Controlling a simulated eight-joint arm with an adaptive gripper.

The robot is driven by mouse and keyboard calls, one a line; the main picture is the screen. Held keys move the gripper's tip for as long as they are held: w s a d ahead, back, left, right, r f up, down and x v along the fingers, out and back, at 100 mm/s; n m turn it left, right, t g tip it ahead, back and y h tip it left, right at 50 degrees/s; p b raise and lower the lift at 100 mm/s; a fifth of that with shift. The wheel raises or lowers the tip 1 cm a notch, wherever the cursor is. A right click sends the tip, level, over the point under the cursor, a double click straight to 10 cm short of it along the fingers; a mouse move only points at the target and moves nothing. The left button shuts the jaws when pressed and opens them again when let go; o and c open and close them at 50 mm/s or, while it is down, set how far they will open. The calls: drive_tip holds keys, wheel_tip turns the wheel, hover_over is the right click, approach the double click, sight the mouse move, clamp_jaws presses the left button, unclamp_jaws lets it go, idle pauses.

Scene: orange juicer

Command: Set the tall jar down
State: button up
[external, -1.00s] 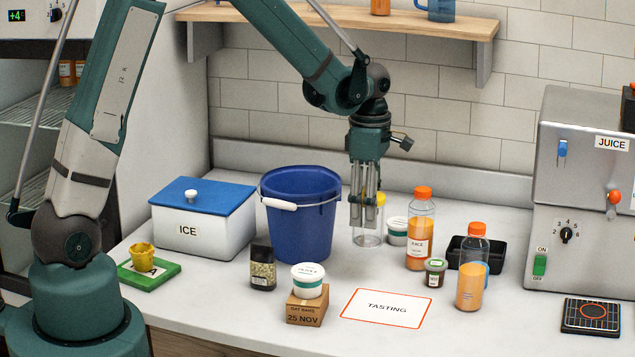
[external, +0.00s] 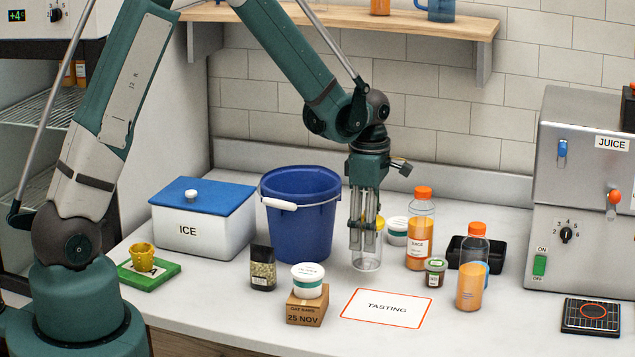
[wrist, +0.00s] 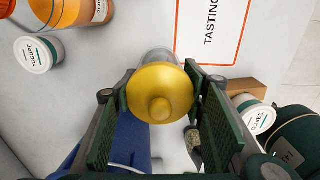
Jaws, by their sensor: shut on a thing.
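The tall jar (external: 367,263) is clear glass with a yellow lid, and it stands upright in the external view, right of the blue bucket. My gripper (external: 366,245) points down from above and is shut on the jar, with its fingers on either side. In the wrist view the yellow knobbed lid (wrist: 160,92) fills the space between the finger pads, and a little of the glass shows beyond it. The fingers hide part of the jar in the external view. I cannot tell for sure whether its base touches the counter.
Behind and right of the jar are a yogurt tub (external: 397,231), juice bottles (external: 420,235) and a small jar (external: 435,272). The blue bucket (external: 300,225) is close on the left. The tasting card (external: 387,308) lies in front, with bare counter around it.

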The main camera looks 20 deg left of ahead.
drive_tip(key=shift+f, duration=0.3)
drive_tip(key=shift+f, duration=0.1)
drive_tip(key=shift+f, duration=1.8)
drive_tip(key=shift+f+b, duration=0.15)
drive_tip(key=shift+b, duration=0.15)
drive_tip(key=o, duration=1)
drive_tip(key=shift+r+p, duration=0.55)
drive_tip(key=shift+r, duration=5.65)
